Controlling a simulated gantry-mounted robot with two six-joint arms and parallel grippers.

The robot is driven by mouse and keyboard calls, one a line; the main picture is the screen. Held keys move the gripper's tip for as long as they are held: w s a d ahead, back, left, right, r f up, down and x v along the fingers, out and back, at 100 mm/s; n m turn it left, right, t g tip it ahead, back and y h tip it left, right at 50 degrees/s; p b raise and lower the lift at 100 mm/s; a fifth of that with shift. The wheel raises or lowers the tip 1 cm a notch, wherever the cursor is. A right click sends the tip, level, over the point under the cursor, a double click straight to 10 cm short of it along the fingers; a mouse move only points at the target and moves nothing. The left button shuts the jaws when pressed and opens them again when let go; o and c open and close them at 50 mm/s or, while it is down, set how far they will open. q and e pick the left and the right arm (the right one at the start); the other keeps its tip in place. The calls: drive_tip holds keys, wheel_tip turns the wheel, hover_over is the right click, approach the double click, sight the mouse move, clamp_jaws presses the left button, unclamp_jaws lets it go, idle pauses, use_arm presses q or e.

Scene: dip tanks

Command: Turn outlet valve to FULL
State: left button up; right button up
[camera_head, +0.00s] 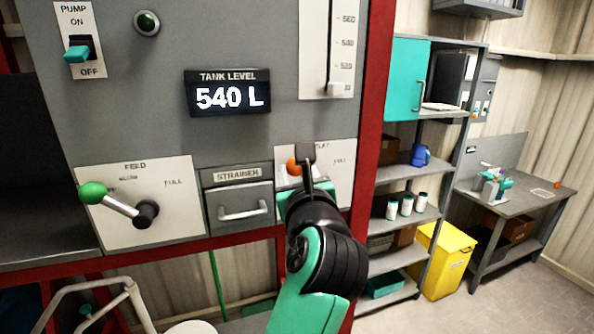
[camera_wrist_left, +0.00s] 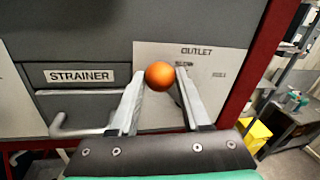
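The outlet valve's orange ball knob (camera_wrist_left: 160,75) sits in front of its white plate marked OUTLET (camera_wrist_left: 215,55). In the head view the knob (camera_head: 293,166) is partly covered by my left gripper (camera_head: 299,164), on the left part of the outlet plate (camera_head: 343,185). The wrist view shows my left gripper's two fingers (camera_wrist_left: 162,80) on either side of the knob, with little or no gap. Whether they press on it is unclear. The lever shaft and pivot are hidden. The FULL mark is at the plate's right. My right gripper is not in view.
Left of the outlet are the strainer drawer handle (camera_head: 243,211) and the feed lever's green knob (camera_head: 93,193). The tank display (camera_head: 228,95) above reads 540 L. A red frame post (camera_head: 371,90) stands close on the right, with shelves (camera_head: 412,172) beyond.

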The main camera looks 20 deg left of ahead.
use_arm(q)
clamp_jaws()
idle(1.0)
